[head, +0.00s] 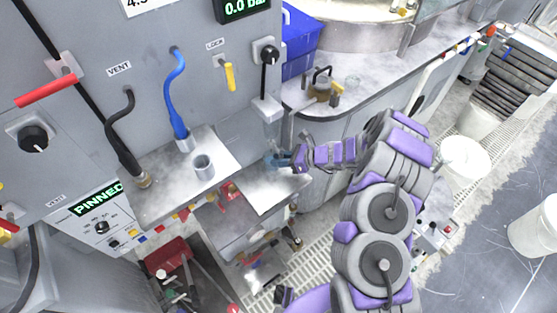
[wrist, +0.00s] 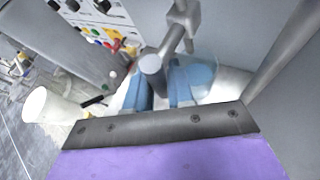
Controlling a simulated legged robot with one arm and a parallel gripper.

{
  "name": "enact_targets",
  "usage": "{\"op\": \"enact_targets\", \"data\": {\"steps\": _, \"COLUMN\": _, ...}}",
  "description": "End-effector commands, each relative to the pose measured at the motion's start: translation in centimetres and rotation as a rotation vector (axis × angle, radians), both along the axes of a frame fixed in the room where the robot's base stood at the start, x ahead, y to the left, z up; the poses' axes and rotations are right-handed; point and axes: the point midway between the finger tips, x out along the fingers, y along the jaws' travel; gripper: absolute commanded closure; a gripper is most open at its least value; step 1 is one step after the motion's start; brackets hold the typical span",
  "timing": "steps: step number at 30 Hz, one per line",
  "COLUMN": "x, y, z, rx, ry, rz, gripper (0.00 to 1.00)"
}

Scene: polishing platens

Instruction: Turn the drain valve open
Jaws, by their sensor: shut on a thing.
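The drain valve appears to be the grey metal fitting in the wrist view (wrist: 182,22), with a bar running down to a rounded end between my fingers. My gripper (wrist: 165,78) has blue fingers, one on each side of that rounded end, and is shut on it. In the head view my gripper (head: 279,160) reaches in from the right, low against the grey cabinet front, below a pale bracket (head: 266,109). The held part is small and mostly hidden by the fingers there, so I cannot tell its exact angle.
A grey ledge (head: 162,208) with a metal cup (head: 203,167) lies left of my gripper. A blue hose (head: 177,95) and a black hose (head: 117,140) hang above it. A curved counter (head: 340,98) stands behind my arm. White buckets (head: 463,160) stand on the right floor.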

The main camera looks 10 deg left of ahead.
Motion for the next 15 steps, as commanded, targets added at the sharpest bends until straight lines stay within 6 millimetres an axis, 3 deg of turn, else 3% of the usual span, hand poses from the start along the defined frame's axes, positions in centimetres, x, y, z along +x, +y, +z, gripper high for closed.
{"op": "enact_targets", "data": {"steps": 15, "x": 0.57, "y": -0.4, "z": -0.03, "rx": -0.131, "ry": -0.146, "rz": -0.004, "gripper": 1.0}}
